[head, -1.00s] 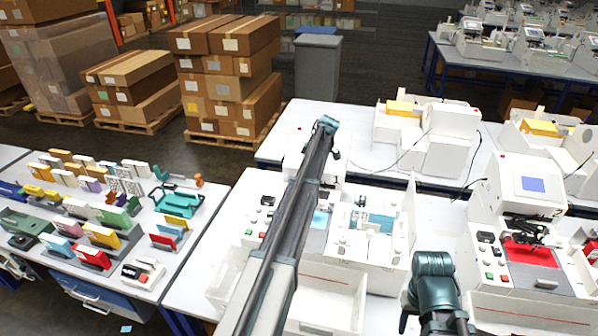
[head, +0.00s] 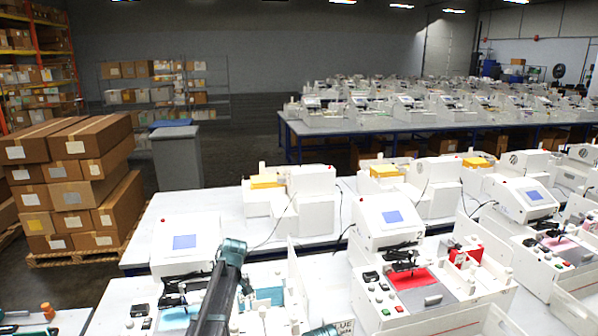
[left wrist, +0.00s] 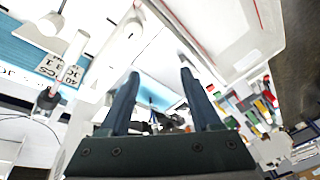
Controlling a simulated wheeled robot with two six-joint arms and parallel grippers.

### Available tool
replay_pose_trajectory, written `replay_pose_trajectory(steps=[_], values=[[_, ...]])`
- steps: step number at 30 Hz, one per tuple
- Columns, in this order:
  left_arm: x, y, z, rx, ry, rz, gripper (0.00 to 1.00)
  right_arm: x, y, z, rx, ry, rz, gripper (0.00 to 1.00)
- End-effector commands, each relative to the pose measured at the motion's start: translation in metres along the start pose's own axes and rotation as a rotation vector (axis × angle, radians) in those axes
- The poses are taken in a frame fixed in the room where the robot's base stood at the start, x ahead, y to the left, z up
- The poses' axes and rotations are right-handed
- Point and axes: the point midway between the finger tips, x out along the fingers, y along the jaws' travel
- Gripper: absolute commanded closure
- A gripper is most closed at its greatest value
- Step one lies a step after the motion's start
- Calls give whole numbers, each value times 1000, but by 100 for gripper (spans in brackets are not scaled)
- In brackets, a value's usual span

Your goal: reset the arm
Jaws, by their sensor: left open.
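My left arm (head: 218,295) rises from the bottom of the head view, and its teal joint stands in front of the near-left plotter (head: 184,228). My left gripper (left wrist: 159,76) shows in the left wrist view with its two dark fingers apart and nothing between them. A blue surface and dark plotter parts lie beyond the fingers. The left fingers cannot be made out in the head view. A small teal piece of my right arm (head: 326,330) shows at the bottom edge. My right gripper is out of view.
A plotter with a red bed (head: 414,278) stands right of my left arm, and another plotter (head: 525,200) further right. A grey bin (head: 178,160) and stacked boxes (head: 85,165) stand at the left. Rear tables carry more machines.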

Motion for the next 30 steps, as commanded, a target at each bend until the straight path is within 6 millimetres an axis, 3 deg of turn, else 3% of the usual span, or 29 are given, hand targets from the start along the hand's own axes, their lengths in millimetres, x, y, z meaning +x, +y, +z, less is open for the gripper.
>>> replay_pose_trajectory(steps=[1, 6, 9, 13, 15, 19, 30], values=[[19, -16, 48, 121, -9, 14, 36, 26, -2, -2, -1, 0, 0, 50], [44, -52, 164, 562, -38, 67, 36, 68, -6, -4, -6, 1, 1, 50], [60, -79, 224, 817, -49, 101, 36, 91, -8, -6, -9, 2, 2, 50], [77, -113, 283, 1101, -57, 141, 36, 115, -10, -7, -12, 2, 2, 50], [84, -128, 305, 1220, -59, 157, 36, 124, -11, -8, -13, 3, 3, 50], [91, -146, 330, 1366, -61, 179, 36, 133, -12, -9, -15, 3, 3, 50], [90, -150, 337, 1426, -61, 188, 36, 133, -12, -9, -15, 3, 3, 50]])
